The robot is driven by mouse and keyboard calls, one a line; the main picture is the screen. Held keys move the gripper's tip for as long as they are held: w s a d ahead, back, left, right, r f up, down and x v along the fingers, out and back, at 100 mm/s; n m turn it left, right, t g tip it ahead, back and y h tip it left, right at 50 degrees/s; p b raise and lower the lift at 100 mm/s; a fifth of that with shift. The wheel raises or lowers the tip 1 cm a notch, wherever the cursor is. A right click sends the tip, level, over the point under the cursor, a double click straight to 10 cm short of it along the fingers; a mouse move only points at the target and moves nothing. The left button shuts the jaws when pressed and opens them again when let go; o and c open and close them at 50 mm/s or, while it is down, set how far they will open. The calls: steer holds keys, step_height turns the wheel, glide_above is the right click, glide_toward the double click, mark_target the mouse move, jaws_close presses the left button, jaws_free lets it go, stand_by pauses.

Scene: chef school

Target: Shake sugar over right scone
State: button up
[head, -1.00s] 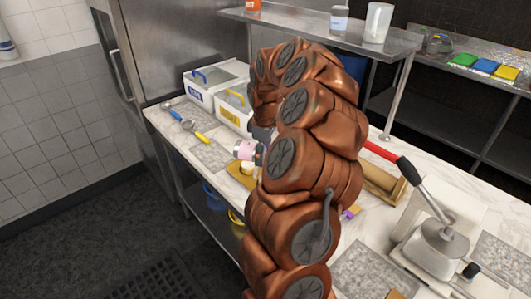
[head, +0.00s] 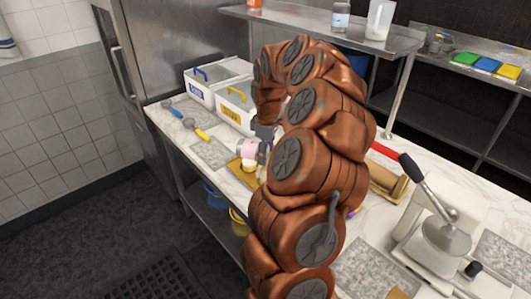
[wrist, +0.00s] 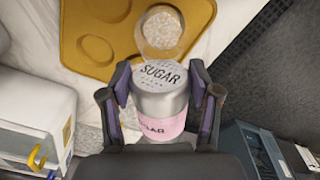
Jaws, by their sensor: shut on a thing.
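My gripper (wrist: 165,95) is shut on the sugar shaker (wrist: 160,104), a silver can with a pink band and a perforated "SUGAR" lid. In the head view the shaker (head: 247,147) is tipped over on its side above the counter. In the head view a pale round shape (head: 249,165) sits just below the shaker. I cannot make out a second scone; my arm hides part of the counter.
Two white bins (head: 205,84) stand at the back of the counter. Spoons (head: 196,128) and a grey mat (head: 211,152) lie left of the tray. A lever press (head: 440,240) stands at right. The counter's front edge is close to the tray.

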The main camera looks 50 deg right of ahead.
steer(key=shift+s+a+f+b, duration=0.1)
steer(key=shift+s+b, duration=0.45)
steer(key=shift+s, duration=0.2)
steer(key=shift+w, duration=0.25)
steer(key=shift+w+p, duration=0.55)
steer(key=shift+w, duration=0.45)
steer(key=shift+s+b, duration=0.15)
steer(key=shift+b, duration=0.15)
steer(key=shift+s+b, duration=0.7)
steer(key=shift+s, duration=0.4)
steer(key=r+g, duration=0.1)
steer(key=r+g+h+p, duration=0.1)
steer(key=g, duration=0.1)
steer(key=shift+w+h+p, duration=0.25)
steer(key=shift+h+p, duration=0.05)
steer(key=shift+a+r+g+h+p, duration=0.1)
steer(key=shift+r+g+h+p, duration=0.5)
steer(key=shift+g, duration=0.55)
steer(key=shift+r+g+h+p, duration=0.3)
steer(key=shift+r+g+p, duration=0.45)
steer(key=shift+g, duration=0.4)
